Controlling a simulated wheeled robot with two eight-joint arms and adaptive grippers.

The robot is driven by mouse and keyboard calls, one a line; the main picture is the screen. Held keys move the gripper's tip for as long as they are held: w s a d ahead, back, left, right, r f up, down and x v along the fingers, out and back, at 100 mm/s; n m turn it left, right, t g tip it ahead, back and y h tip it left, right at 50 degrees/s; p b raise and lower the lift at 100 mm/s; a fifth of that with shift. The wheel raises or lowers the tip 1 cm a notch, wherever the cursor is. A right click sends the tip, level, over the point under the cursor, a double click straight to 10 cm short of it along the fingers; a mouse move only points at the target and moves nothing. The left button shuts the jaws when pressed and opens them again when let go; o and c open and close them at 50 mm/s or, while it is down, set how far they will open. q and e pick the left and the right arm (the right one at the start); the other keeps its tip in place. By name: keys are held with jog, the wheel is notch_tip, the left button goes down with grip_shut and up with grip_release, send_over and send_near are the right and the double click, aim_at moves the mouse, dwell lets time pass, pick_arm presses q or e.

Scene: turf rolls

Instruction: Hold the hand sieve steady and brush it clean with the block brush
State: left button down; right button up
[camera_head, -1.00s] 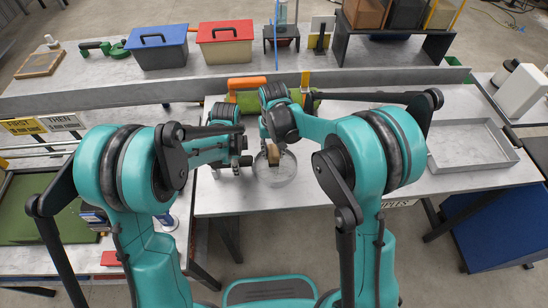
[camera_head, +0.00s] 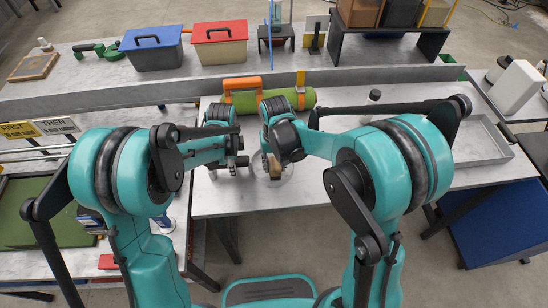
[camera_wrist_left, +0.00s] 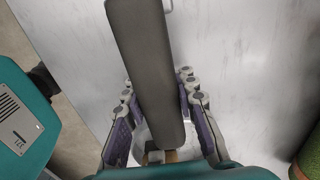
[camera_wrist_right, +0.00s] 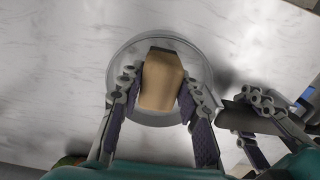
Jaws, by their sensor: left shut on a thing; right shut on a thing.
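The hand sieve's round, pale see-through pan (camera_wrist_right: 196,62) is above the grey table, and part of it shows in the head view (camera_head: 288,170). My left gripper (camera_wrist_left: 158,92) is shut on the sieve's long dark handle (camera_wrist_left: 142,50). The block brush (camera_wrist_right: 160,82) is a tan block with a dark end. My right gripper (camera_wrist_right: 158,88) is shut on it and holds it over the pan. In the head view the brush (camera_head: 274,168) is at the pan's left part, close to my left gripper (camera_head: 238,163). Whether its underside touches the mesh is hidden.
A shallow grey tray (camera_head: 478,160) is at the right. The table front between sieve and tray is clear.

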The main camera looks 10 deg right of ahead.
jog(key=shift+s, duration=0.5)
jog(key=shift+w+f, duration=0.1)
jog(key=shift+w, duration=3.7)
notch_tip(320, 180, up, 9)
jog(key=shift+f, duration=0.2)
